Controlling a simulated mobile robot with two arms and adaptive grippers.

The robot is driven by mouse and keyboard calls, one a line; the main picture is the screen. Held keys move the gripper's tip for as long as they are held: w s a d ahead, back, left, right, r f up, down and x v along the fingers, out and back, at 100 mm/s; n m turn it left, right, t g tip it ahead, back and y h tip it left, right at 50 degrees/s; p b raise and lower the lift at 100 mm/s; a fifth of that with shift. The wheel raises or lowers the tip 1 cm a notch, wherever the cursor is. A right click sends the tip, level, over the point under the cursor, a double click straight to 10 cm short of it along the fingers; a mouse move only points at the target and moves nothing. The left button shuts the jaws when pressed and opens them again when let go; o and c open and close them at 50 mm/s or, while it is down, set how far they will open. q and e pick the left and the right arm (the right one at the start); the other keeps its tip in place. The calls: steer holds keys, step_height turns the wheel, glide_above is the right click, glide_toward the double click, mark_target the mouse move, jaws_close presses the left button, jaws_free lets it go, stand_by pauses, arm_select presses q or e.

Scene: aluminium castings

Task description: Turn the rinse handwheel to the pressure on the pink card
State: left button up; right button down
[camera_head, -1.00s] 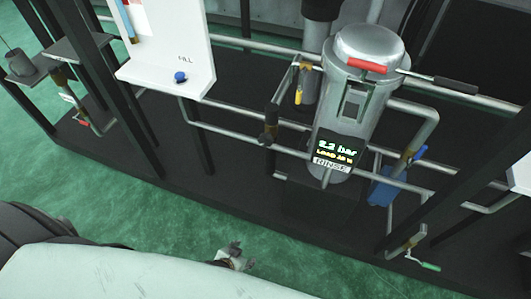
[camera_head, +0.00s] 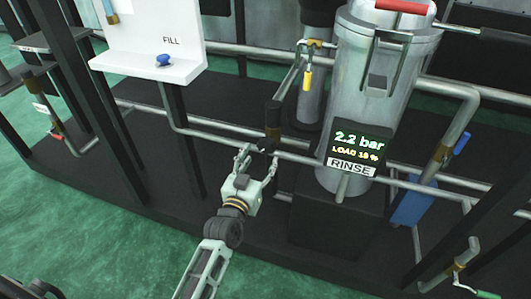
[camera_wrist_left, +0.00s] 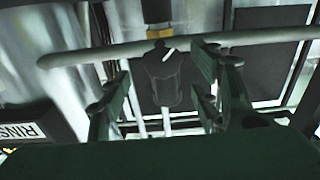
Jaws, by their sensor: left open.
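The rinse vessel (camera_head: 385,60) is a silver cylinder with a display (camera_head: 357,143) reading 2.2 bar and LOAD 18 %, above a RINSE label (camera_head: 351,168). A dark fitting (camera_head: 273,118) stands on the pipework left of it; I cannot tell whether it is the rinse handwheel. My left gripper (camera_head: 258,154) is open just below this fitting. In the left wrist view, a dark faceted body (camera_wrist_left: 160,78) shows between the spread fingers (camera_wrist_left: 158,92), with no clear contact. No pink card can be made out. My right gripper is not in view.
Horizontal pipes (camera_head: 210,135) run close around the gripper. A white FILL panel (camera_head: 150,68) with a blue knob (camera_head: 163,60) is at upper left. A yellow-handled valve (camera_head: 307,80), a blue part (camera_head: 412,201) and a green-handled crank (camera_head: 487,294) are nearby. Dark posts stand at both sides.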

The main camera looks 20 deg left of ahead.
mark_target(266, 148)
arm_select(q)
steer(key=w+b, duration=0.1)
steer(key=w, duration=0.5)
steer(key=shift+w+d+f, duration=0.1)
steer(key=shift+d, duration=0.05)
steer(key=shift+c, duration=0.3)
steer(key=c, duration=1.1)
steer(key=shift+o, duration=0.2)
